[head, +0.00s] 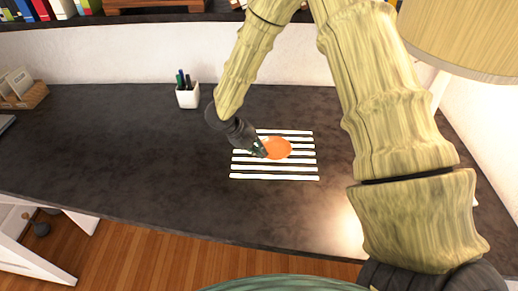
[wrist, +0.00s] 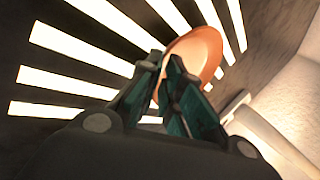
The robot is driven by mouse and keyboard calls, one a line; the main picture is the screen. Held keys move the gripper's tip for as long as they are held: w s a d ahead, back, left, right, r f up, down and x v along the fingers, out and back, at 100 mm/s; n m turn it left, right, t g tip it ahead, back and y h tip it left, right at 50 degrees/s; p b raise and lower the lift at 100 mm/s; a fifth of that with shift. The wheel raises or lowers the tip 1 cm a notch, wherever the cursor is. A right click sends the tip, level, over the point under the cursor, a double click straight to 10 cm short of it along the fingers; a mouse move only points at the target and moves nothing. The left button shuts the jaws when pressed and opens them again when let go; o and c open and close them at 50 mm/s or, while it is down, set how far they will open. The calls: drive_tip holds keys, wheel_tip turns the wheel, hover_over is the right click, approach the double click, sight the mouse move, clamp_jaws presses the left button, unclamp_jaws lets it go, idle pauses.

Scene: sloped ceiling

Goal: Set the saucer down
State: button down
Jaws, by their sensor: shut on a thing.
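An orange saucer (head: 279,148) shows over a mat of white stripes (head: 275,177) on the dark desk. My gripper (head: 262,151) is shut on the saucer's left edge in the head view. In the wrist view the saucer (wrist: 198,52) is tilted in the picture, with its near edge between the fingertips of my gripper (wrist: 166,62). The white stripes (wrist: 75,47) lie behind it. I cannot tell whether the saucer touches the mat or is held just above it. The fingers hide part of its rim.
A white cup of pens (head: 187,97) stands at the back of the desk (head: 110,150). A lamp (head: 465,40) is at the right. Books (head: 50,10) line a shelf at the back, and a wooden tray (head: 28,97) is at far left.

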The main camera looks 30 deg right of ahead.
drive_tip(key=shift+f, duration=0.35)
drive_tip(key=c, duration=1.9)
unclamp_jaws()
drive_tip(key=shift+o, duration=0.2)
drive_tip(key=b+v, duration=0.2)
drive_tip(key=v, duration=1)
drive_tip(key=shift+s, duration=0.1)
